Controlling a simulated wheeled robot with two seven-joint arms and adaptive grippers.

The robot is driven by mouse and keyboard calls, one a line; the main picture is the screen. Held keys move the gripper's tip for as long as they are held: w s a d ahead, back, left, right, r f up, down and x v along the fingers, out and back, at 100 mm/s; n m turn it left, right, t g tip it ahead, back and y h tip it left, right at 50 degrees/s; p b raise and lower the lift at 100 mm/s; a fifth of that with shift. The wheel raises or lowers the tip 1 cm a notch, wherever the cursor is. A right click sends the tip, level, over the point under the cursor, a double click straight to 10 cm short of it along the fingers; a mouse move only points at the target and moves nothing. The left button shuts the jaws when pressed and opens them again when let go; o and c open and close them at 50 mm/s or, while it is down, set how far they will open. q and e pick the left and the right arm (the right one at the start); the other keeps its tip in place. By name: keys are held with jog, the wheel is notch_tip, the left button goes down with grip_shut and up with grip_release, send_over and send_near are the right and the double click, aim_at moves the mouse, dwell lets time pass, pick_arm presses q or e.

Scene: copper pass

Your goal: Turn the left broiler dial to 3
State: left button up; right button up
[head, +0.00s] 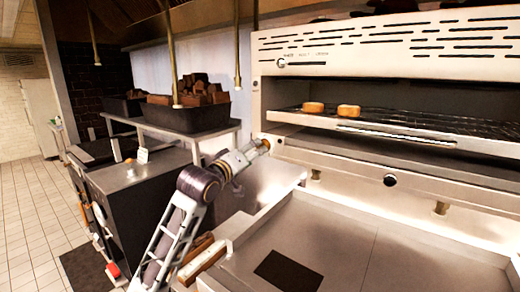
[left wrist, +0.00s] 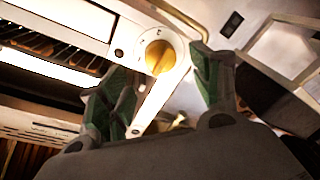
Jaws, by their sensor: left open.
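The left broiler dial (left wrist: 160,58) is a brass knob on a round white plate with small dark marks, in the upper middle of the left wrist view. The marks are too small to read and I cannot tell its setting. My left gripper (left wrist: 163,66) is open, with one green-padded finger on each side of the dial; contact cannot be made out. In the head view my left gripper (head: 246,155) is at the lower left edge of the broiler (head: 390,50), and its arm covers part of that area. My right gripper is not in view.
Two browned buns (head: 314,107) sit on the broiler rack. A flat metal counter (head: 340,240) with a dark square lies in front. A black tray of wood chunks (head: 195,117) stands on a shelf to the left. Tiled floor (head: 30,210) is clear at far left.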

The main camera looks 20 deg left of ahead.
pick_arm(q)
jog(key=shift+p+x, duration=0.4)
jog(key=shift+x, duration=2.55)
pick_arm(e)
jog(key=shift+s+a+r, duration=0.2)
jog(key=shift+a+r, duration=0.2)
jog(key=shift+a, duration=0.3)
pick_arm(q)
jog(key=c, duration=1)
jog(key=shift+c, duration=0.2)
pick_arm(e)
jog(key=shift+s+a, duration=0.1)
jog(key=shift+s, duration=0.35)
